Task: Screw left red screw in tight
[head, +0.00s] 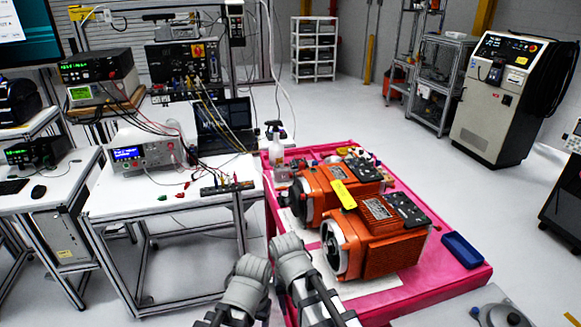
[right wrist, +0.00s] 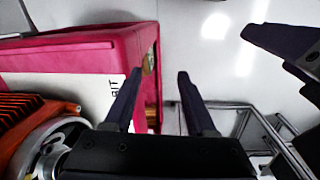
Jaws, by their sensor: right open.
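Two orange motors lie on the pink table (head: 462,277): a near one (head: 378,243) and a far one (head: 318,192). A round silver motor end (right wrist: 45,150) shows at lower left in the right wrist view. I cannot make out a red screw in either view. My right gripper (right wrist: 159,76) is open and empty, with two dark fingers apart near the pink table's edge. In the head view its grey wrist covers the fingers, left of the near motor. My left arm is beside it, its fingers hidden there. A dark finger at upper right in the right wrist view appears to be my left gripper's.
A blue tray (head: 462,250) sits at the pink table's right edge. A yellow object (head: 343,194) lies on the motors. A spray bottle (head: 275,145) stands behind them. A white bench (head: 130,200) with instruments and cables is at left.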

